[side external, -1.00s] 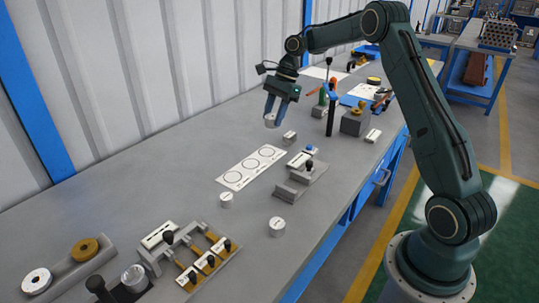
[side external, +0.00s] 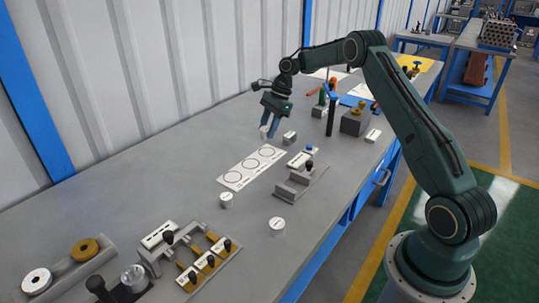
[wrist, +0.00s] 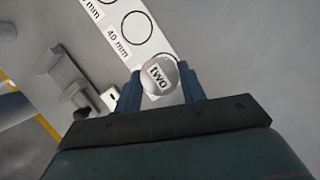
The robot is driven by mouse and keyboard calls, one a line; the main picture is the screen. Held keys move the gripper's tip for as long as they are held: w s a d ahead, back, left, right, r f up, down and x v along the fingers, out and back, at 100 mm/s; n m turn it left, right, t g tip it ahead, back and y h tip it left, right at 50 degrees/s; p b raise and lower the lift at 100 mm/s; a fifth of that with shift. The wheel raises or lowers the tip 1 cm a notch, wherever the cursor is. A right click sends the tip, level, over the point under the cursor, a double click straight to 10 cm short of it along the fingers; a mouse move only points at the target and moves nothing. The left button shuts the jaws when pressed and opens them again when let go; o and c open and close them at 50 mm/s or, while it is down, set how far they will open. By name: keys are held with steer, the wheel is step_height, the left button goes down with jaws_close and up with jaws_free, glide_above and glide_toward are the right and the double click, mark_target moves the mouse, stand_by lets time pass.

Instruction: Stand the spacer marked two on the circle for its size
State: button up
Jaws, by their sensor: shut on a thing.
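My gripper (side external: 268,131) is shut on a pale round spacer, held between its fingertips. In the wrist view the spacer (wrist: 159,75) has its top label "two" facing the camera, with a blue finger on each side. The white strip with printed circles (side external: 252,168) lies flat on the bench, below and left of my gripper in the side view. The spacer appears beside the strip's end, above the bench; the exact gap is hard to tell.
Two other pale spacers stand on the bench (side external: 226,200) (side external: 277,225). A small grey piece (side external: 290,138) is right of my gripper. A grey stepped fixture with a black knob (side external: 300,180) is right of the strip. A clamp fixture (side external: 190,255) sits at the lower left.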

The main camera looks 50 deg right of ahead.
mark_target(268, 152)
steer(key=shift+f, duration=2.85)
steer(key=shift+f, duration=0.1)
steer(key=o, duration=1.1)
steer(key=shift+o, duration=0.2)
steer(key=v, duration=1.2)
